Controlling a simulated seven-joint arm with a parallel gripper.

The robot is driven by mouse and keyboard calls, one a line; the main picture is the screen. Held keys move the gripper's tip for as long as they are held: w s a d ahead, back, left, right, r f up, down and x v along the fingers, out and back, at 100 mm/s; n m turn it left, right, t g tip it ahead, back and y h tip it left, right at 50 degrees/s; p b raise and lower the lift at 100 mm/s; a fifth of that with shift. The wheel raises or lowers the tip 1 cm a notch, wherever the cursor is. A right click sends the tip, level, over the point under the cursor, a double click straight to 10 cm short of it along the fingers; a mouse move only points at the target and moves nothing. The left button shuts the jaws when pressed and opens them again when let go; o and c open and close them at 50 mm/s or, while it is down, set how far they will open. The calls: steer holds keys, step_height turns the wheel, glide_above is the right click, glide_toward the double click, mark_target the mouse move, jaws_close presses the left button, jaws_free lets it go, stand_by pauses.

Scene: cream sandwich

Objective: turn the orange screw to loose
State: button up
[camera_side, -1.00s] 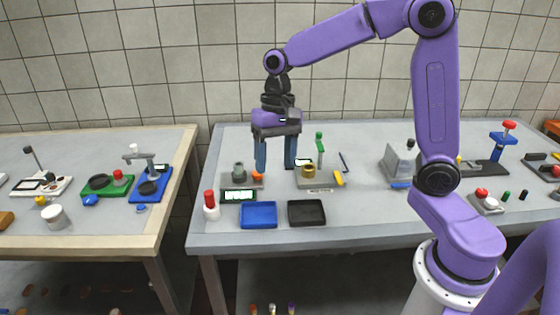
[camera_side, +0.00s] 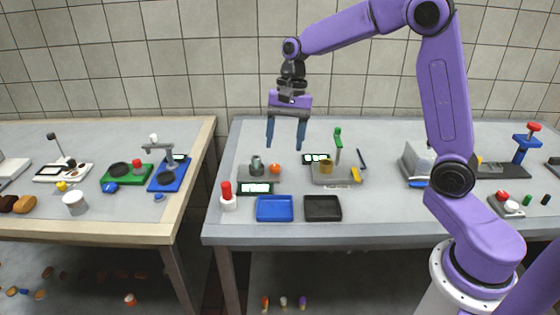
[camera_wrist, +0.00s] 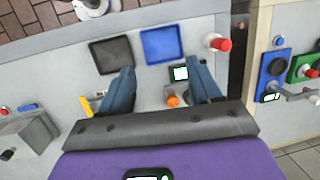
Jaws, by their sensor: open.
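The orange screw (camera_side: 275,168) sits at the right end of a small grey fixture (camera_side: 262,178), beside a grey cylinder (camera_side: 257,163). It also shows in the wrist view (camera_wrist: 173,100), low between the fingers and nearer the right one. My gripper (camera_side: 285,146) is open and empty, its fingers pointing down above the back of the fixture, apart from the screw. In the wrist view the two blue fingers (camera_wrist: 163,74) are spread wide. Part of the fixture is hidden behind the right finger and the gripper body there. I cannot tell how far the screw is turned.
A small display (camera_side: 255,188) lies at the fixture's front. A blue tray (camera_side: 275,216) and black tray (camera_side: 322,216) are in front. A red-capped white bottle (camera_side: 227,202) stands left. A grey scale-like device with a green-topped post (camera_side: 338,146) stands right.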

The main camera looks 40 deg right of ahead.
steer(key=w+d+f+m+y, duration=0.1)
steer(key=w+d+m, duration=0.5)
steer(key=w+d, duration=0.15)
steer(key=m+t, duration=0.2)
steer(key=m, duration=0.5)
glide_toward(275, 166)
steer(key=shift+y, duration=0.3)
steer(key=x, duration=0.8)
steer(key=shift+d+f, duration=0.2)
steer(key=shift+d, duration=0.05)
